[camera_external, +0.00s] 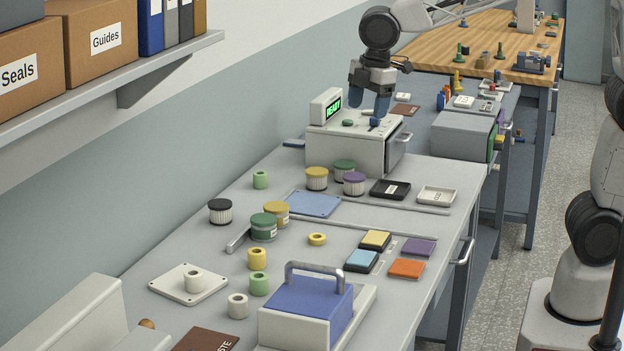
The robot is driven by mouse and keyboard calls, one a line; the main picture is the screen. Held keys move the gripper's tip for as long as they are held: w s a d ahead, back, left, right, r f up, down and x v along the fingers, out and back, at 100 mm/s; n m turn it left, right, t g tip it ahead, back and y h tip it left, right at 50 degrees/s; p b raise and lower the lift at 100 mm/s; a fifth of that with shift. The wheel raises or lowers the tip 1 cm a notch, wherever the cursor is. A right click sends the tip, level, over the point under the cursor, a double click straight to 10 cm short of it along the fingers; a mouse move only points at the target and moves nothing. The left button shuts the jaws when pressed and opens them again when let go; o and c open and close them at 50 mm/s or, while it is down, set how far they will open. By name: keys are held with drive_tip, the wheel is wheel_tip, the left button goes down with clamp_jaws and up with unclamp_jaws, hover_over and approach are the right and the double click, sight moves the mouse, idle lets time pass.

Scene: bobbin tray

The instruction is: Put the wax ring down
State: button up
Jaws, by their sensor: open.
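A low yellow ring (317,239) with a hole in its middle lies flat on the grey bench, near the centre of the picture. It is the only thing in view that looks like a wax ring, and no label on it can be read. My gripper (367,105) points down at the back of the bench, over the white box with the green display (345,141). Its two blue fingers are apart, and I see nothing between them. It is far behind the yellow ring and not touching it. I cannot tell whether the fingertips touch the box top.
Lidded jars (263,227), yellow (257,258) and green (259,284) bobbins and coloured pads (407,268) stand around the ring. A thin rail (350,226) runs behind it. A blue block with a metal handle (306,307) is in front. A blue mat (314,204) lies bare.

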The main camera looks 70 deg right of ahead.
drive_tip(key=s+d+f+m, duration=0.2)
drive_tip(key=s+d+m, duration=0.2)
drive_tip(key=s, duration=0.5)
drive_tip(key=s+d+f+m, duration=0.2)
drive_tip(key=s+d+m, duration=0.3)
drive_tip(key=s, duration=0.4)
drive_tip(key=s+d+f+m+t, duration=0.1)
drive_tip(key=s+d+m, duration=0.3)
drive_tip(key=s, duration=0.5)
drive_tip(key=shift+s+d+f+h, duration=0.35)
drive_tip(key=shift+d+f, duration=0.3)
drive_tip(key=shift+f, duration=0.2)
drive_tip(key=shift+o, duration=0.5)
drive_tip(key=shift+w, duration=0.15)
drive_tip(key=w+a+f+n+g, duration=0.1)
drive_tip(key=w+a+n, duration=0.3)
drive_tip(key=w, duration=0.7)
drive_tip(key=w+a+f+n, duration=0.2)
drive_tip(key=w+a+n, duration=0.15)
drive_tip(key=w, duration=0.65)
drive_tip(key=w+a+f+n+g, duration=0.1)
drive_tip(key=w+a+f+n, duration=0.6)
drive_tip(key=w+a+f, duration=0.5)
drive_tip(key=w+a, duration=0.2)
drive_tip(key=w, duration=0.2)
drive_tip(key=shift+f+g, duration=0.2)
drive_tip(key=shift+g, duration=0.1)
